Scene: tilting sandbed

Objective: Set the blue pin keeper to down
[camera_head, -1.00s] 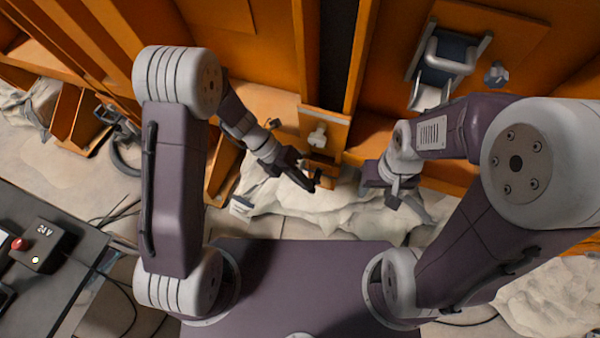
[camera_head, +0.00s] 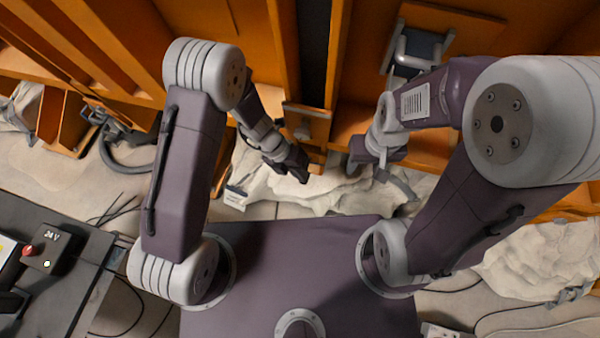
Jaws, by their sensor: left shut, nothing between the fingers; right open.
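A dark blue block with a grey U-shaped handle (camera_head: 417,46) is on the orange structure at the upper right; it may be the blue pin keeper. My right arm covers its lower part, and I cannot tell its setting. My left gripper (camera_head: 301,175) is shut and empty, pointing down below a small knob plate, over the pale sand. My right gripper (camera_head: 408,190) is open, low over the sand, below the blue block and apart from it. Its fingers are small and partly hard to make out.
Orange walls and ribs (camera_head: 368,60) fill the back. A knob plate (camera_head: 305,112) sits between my arms. Pale sand (camera_head: 325,187) lies under both grippers. A dark table with a 24 V box (camera_head: 55,248) and a red button stands at left. Cables lie on the floor.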

